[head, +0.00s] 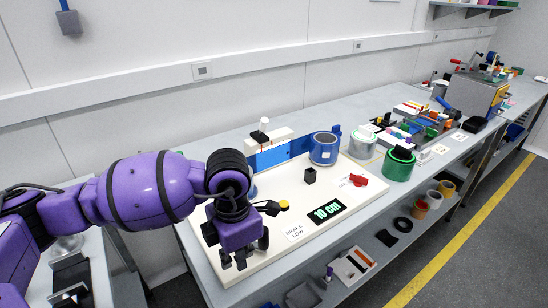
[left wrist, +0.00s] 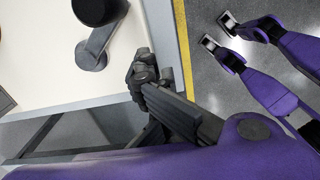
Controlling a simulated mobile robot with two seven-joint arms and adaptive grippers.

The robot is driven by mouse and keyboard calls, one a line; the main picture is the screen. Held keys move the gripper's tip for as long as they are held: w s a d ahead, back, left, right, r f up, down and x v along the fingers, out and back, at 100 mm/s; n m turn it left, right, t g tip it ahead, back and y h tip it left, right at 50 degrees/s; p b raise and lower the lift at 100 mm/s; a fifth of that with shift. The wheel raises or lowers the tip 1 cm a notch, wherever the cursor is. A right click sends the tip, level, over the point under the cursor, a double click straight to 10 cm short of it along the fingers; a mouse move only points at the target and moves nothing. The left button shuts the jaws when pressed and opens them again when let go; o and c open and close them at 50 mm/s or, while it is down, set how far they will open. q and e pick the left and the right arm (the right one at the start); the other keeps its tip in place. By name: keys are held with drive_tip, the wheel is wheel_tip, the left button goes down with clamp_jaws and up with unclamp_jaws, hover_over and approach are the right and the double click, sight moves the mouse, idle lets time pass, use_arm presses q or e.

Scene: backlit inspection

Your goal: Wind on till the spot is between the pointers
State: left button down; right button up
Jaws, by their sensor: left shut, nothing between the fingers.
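I cannot make out the spot or the pointers. A black lever with a yellow knob (head: 284,204) is right of my arm. My left gripper (head: 240,258) is shut and empty over the board's front left. My arm hides the left part of the strip.
A display (head: 326,212) reads "10 cm", beside a "BRAKE LOW" label (head: 294,233). A black block (head: 310,175) and a red part (head: 359,180) stand on the board. A lower shelf (head: 372,265) holds parts.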

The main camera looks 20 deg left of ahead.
use_arm(q)
drive_tip(key=shift+s, duration=0.2)
use_arm(e)
drive_tip(key=shift+w+r, duration=0.1)
use_arm(q)
drive_tip(key=shift+s+a, duration=0.1)
drive_tip(key=shift+s, duration=0.55)
use_arm(e)
drive_tip(key=shift+w+r, duration=0.2)
drive_tip(key=shift+r, duration=0.15)
use_arm(q)
drive_tip(key=c, duration=2.5)
unclamp_jaws()
drive_tip(key=shift+c, duration=0.2)
drive_tip(key=o, duration=1.1)
drive_tip(key=shift+r, duration=0.1)
wheel_tip(320, 180, up, 8)
drive_tip(key=p, duration=0.4)
use_arm(e)
drive_tip(key=w+r+t, duration=0.1)
drive_tip(key=w+r, duration=0.4)
drive_tip(key=r, duration=0.1)
drive_tip(key=shift+r+t, duration=0.25)
drive_tip(key=shift+t, duration=0.05)
